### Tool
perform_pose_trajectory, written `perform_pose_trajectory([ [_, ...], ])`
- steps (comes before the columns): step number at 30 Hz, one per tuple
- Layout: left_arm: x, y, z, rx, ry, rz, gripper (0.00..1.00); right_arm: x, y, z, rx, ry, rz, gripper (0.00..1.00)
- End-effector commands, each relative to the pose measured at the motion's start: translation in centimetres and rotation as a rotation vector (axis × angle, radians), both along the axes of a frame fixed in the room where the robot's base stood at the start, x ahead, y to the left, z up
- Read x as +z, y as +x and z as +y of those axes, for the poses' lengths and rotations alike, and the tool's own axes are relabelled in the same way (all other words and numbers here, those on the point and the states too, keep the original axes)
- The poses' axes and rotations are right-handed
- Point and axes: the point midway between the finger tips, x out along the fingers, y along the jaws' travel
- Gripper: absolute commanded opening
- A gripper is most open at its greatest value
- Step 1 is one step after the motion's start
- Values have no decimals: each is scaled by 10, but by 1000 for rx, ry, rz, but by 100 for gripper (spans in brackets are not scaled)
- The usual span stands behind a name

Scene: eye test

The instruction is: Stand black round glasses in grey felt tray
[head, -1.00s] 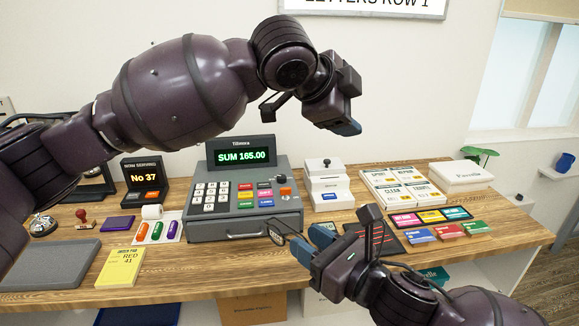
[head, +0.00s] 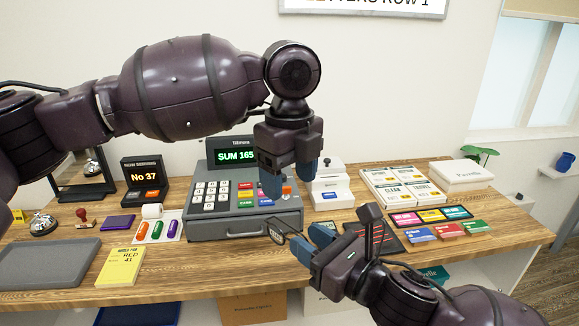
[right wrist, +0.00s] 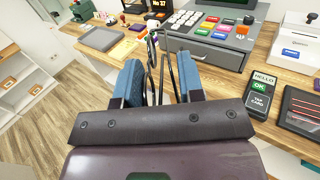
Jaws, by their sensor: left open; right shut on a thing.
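The black round glasses (head: 277,231) are in my right gripper (head: 310,243), in front of the cash register's lower right corner. In the right wrist view the glasses (right wrist: 152,50) show nearly edge-on between the blue fingers of the right gripper (right wrist: 160,82); part of them is hidden. The grey felt tray (head: 50,264) lies flat and empty at the left front of the counter. It also shows in the right wrist view (right wrist: 102,38), beyond the fingers. My left gripper (head: 289,180) is open and empty, pointing down in front of the register's right part.
A cash register (head: 240,210) stands mid-counter. A yellow order pad (head: 120,266) lies just right of the tray. A bell (head: 43,224), a red stamp (head: 83,216) and a purple pad (head: 117,223) are behind it. A card terminal (right wrist: 259,97) stands right of my right gripper.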

Motion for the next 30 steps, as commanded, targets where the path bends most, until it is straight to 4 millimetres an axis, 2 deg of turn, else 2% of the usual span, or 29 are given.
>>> perform_pose_trajectory([
  [9,-51,0,0,2,0,2,66,0,0,0,0,0,0,13],
  [16,-84,0,0,3,-2,1,66,0,0,0,0,0,0,13],
  [22,-99,0,0,3,-2,1,66,0,0,0,0,0,0,13],
  [30,-103,0,0,3,-2,-1,66,0,0,0,0,0,0,13],
])
